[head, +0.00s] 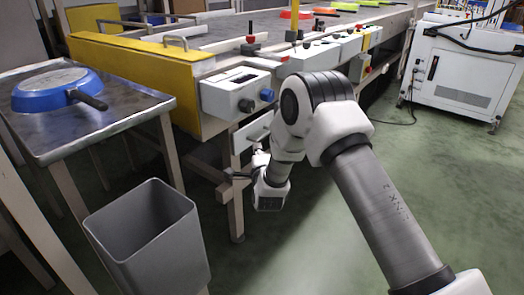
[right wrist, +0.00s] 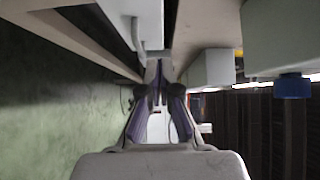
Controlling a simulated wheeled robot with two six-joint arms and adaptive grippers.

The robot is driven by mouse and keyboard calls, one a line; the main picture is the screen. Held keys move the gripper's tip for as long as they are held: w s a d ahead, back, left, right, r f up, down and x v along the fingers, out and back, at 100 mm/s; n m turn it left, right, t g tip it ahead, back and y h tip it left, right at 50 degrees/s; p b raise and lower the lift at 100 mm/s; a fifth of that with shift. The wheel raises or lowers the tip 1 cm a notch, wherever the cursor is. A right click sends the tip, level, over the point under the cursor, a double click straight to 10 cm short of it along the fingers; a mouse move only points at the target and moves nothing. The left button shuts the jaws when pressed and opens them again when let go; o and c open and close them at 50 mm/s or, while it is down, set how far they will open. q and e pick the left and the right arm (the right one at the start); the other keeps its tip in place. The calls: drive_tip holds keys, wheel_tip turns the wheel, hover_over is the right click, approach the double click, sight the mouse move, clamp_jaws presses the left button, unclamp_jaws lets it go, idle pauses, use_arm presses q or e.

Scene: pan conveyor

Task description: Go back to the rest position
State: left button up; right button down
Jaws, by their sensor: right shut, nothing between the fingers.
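My right gripper (head: 259,155) is low in front of the conveyor's near end, below the control box (head: 238,92). Its arm reaches in from the lower right with a raised, bent joint that covers part of the conveyor side. In the right wrist view the gripper (right wrist: 158,72) has its fingertips together with nothing between them, close to pale parts of the conveyor frame. Whether it touches the frame I cannot tell. My left gripper is not in view.
A blue pan (head: 45,92) rests on the metal table (head: 120,112) at left. A grey bin (head: 150,245) stands below it. The conveyor (head: 225,45) carries several colourful pans at its far part. A white cabinet (head: 462,75) stands at right. Green floor between is clear.

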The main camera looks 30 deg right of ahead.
drive_tip(key=s+a+f+n+g+y, duration=0.2)
drive_tip(key=s+a+f+n+g, duration=0.2)
drive_tip(key=s+f, duration=0.7)
drive_tip(key=s+a+f+n+g+y, duration=0.3)
drive_tip(key=s+f, duration=0.7)
drive_tip(key=f, duration=0.3)
drive_tip(key=s+a+f+n+g+y, duration=0.1)
drive_tip(key=s+a+f+n+g, duration=0.3)
drive_tip(key=s+n, duration=0.6)
drive_tip(key=s+a+f+n+g+y, duration=0.15)
drive_tip(key=s+n+g, duration=0.4)
drive_tip(key=s, duration=0.95)
use_arm(q)
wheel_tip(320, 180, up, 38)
drive_tip(key=p, duration=3.7)
use_arm(e)
wheel_tip(320, 180, up, 38)
drive_tip(key=shift+w, duration=0.2)
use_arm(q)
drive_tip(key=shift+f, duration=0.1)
use_arm(e)
drive_tip(key=shift+f+h, duration=0.1)
drive_tip(key=shift+h, duration=0.15)
